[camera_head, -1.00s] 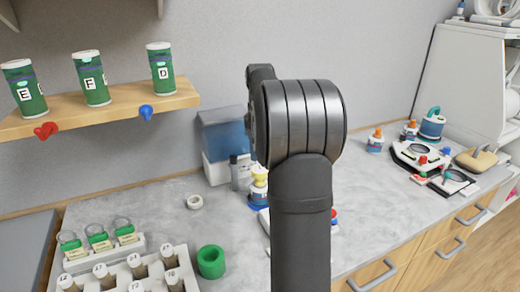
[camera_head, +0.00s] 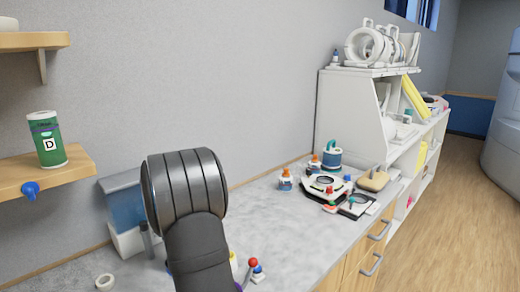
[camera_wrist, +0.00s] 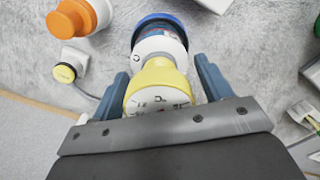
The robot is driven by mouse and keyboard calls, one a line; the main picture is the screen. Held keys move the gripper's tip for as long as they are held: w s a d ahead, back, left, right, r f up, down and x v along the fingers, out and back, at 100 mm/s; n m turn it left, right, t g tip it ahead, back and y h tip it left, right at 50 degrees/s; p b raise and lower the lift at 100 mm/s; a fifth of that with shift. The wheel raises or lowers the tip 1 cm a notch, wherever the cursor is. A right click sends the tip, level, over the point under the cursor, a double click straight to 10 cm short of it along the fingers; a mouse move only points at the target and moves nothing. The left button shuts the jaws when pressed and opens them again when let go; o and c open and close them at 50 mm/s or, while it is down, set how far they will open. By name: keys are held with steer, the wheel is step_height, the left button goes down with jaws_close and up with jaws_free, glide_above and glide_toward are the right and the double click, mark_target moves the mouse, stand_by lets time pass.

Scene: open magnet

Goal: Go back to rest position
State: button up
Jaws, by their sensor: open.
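My gripper (camera_wrist: 162,78) shows in the wrist view with its two blue fingers apart. A bottle with a yellow top (camera_wrist: 160,86), a white collar and a blue base lies in line between the fingers. I cannot tell whether the fingers touch it. In the head view my dark arm link rises at the lower left and hides part of the counter; my gripper itself does not show there.
The grey counter (camera_head: 285,225) holds a black and white device (camera_head: 325,190), a blue-capped container (camera_head: 331,155) and an orange-capped bottle (camera_head: 286,180). A shelf (camera_head: 80,170) with a green canister (camera_head: 46,139) hangs left. An orange and white item (camera_wrist: 72,18) lies near the gripper.

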steer(key=shift+f, duration=0.4)
steer(key=shift+r, duration=0.25)
steer(key=shift+r, duration=0.15)
